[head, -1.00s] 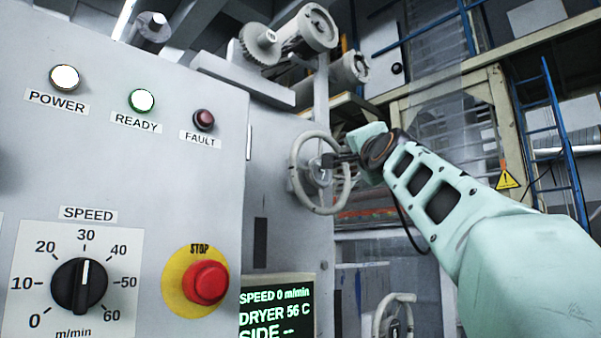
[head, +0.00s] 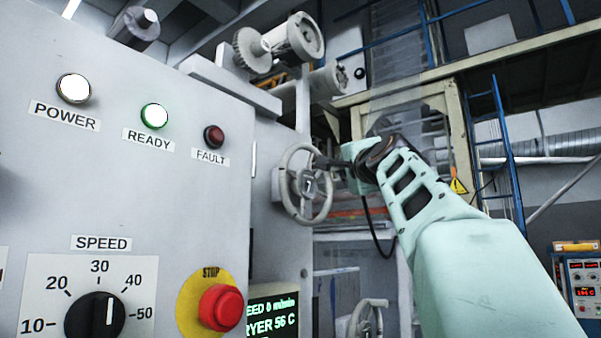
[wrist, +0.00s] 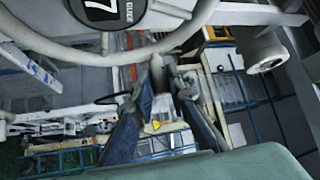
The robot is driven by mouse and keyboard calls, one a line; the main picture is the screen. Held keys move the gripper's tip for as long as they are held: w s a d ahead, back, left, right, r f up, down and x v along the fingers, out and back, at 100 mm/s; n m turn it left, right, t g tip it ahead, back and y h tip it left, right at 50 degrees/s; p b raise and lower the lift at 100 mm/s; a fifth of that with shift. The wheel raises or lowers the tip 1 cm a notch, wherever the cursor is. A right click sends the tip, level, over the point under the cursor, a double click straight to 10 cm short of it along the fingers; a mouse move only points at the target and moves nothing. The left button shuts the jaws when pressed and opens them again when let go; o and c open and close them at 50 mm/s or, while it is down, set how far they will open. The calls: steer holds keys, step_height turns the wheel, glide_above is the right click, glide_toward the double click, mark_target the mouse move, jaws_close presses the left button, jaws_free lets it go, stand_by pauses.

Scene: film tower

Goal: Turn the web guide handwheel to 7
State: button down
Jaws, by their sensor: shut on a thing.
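The web guide handwheel (head: 286,198) is a pale grey ring on the machine's side, with a dark hub plate (head: 309,184) showing a 7. In the wrist view, the plate (wrist: 103,8) shows a large 7 and the word GUIDE beside it, and the handwheel's rim (wrist: 78,52) curves across the top. My gripper (head: 322,162) is at the upper right of the rim. The fingertips' exact contact is partly hidden.
A control panel (head: 140,210) with lamps, a speed knob (head: 95,316) and a red stop button (head: 221,307) stands left, near the wheel. A second handwheel (head: 366,322) sits below. A roller (head: 292,40) is above. A blue ladder (head: 508,150) stands right.

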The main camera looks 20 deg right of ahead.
steer(key=shift+w+d+f, duration=0.1)
steer(key=shift+f, duration=0.05)
stand_by(0.4)
steer(key=c, duration=1.9)
jaws_free()
steer(key=shift+a, duration=0.25)
